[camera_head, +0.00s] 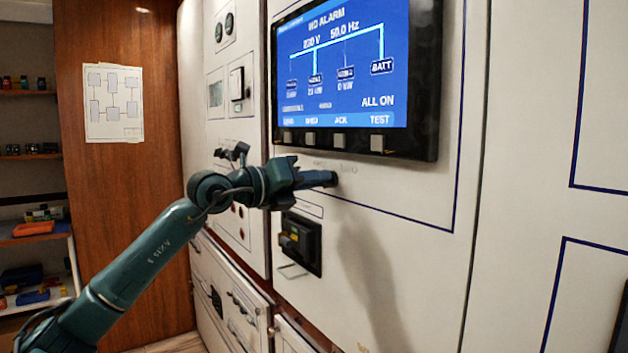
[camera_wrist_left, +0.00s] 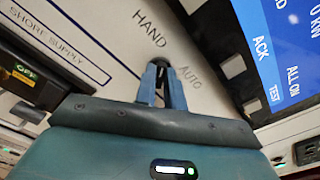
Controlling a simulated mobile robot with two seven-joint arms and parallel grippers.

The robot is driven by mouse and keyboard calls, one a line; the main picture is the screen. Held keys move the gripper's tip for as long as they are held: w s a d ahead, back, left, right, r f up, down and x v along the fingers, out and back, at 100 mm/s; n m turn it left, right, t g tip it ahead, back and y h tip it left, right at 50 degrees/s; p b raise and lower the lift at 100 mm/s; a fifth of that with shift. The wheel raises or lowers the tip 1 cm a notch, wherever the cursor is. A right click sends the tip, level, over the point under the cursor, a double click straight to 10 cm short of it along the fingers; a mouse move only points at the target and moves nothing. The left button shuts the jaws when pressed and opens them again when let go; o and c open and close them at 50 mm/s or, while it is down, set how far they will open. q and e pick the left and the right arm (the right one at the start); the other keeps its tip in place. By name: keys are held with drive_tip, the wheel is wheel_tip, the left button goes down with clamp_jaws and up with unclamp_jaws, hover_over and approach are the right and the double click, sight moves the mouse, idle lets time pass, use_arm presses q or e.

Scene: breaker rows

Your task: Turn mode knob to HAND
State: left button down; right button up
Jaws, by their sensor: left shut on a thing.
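The dark mode knob (camera_wrist_left: 160,63) is on the white panel in the left wrist view, between the labels HAND (camera_wrist_left: 150,28) and AUTO (camera_wrist_left: 190,77). My left gripper (camera_wrist_left: 163,80) is shut on the knob, its two blue fingers close together at it. The fingers hide most of the knob, and I cannot tell which label it points to. In the head view my left gripper (camera_head: 328,179) reaches the panel just below the screen. My right gripper is in neither view.
The alarm screen (camera_head: 345,75) with its row of buttons juts out just above the gripper. The panel to the lower right is bare.

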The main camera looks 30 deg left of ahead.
use_arm(q)
drive_tip(key=c, duration=1.5)
unclamp_jaws()
